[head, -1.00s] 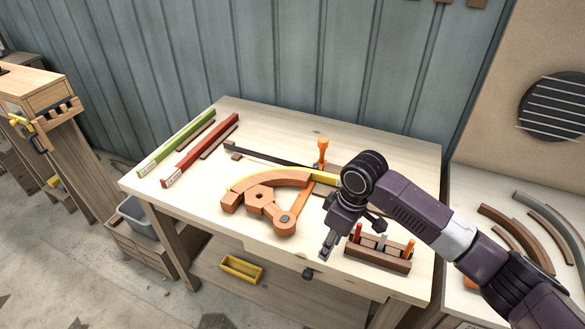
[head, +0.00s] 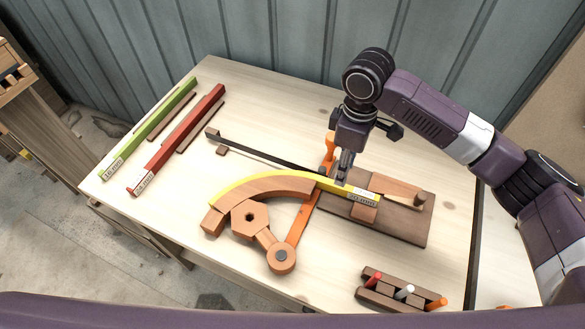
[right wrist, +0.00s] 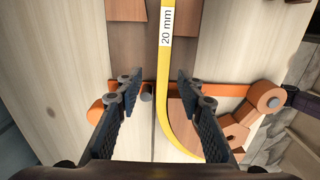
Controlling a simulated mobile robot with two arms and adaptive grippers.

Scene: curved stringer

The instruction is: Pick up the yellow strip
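The yellow strip (head: 332,185) lies bent along the curved wooden form (head: 267,189); its straight end, with a white label, runs right over the brown board (head: 400,225). My right gripper (head: 342,180) points down at the strip near where the curve ends. In the right wrist view the yellow strip (right wrist: 162,80), labelled "20 mm", runs between the two spread fingers of the right gripper (right wrist: 157,80). The fingers show gaps on both sides of it; their height above it is hard to tell. My left gripper is not in view.
A long dark bar (head: 260,152) lies behind the form. Green (head: 150,127) and red (head: 180,138) strips lie at the left. A small rack (head: 395,294) stands at the front right. The table's front left is clear.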

